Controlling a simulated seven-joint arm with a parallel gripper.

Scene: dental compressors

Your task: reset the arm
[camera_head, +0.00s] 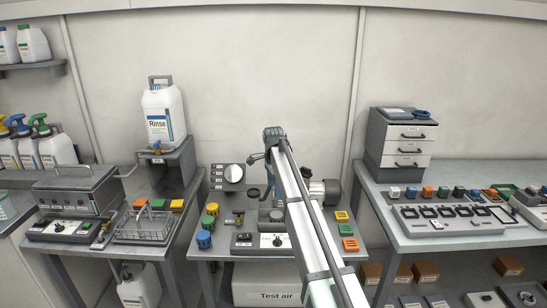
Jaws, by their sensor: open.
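My arm (308,225) reaches from the bottom edge up to the middle of the head view, over the centre bench. Its far end is a dark joint (273,135) in front of the wall. Dark parts show just left of and below this joint, but I cannot make out fingers among them. My gripper is not clearly visible; the arm hides what lies behind it. I see nothing held.
The centre bench (210,248) holds a control box, coloured knobs (204,239), a gauge (234,173) and coloured blocks (347,229). A Rinse jug (163,112) and wire basket (146,228) stand left. Drawers (405,145) and a module tray (447,219) stand right.

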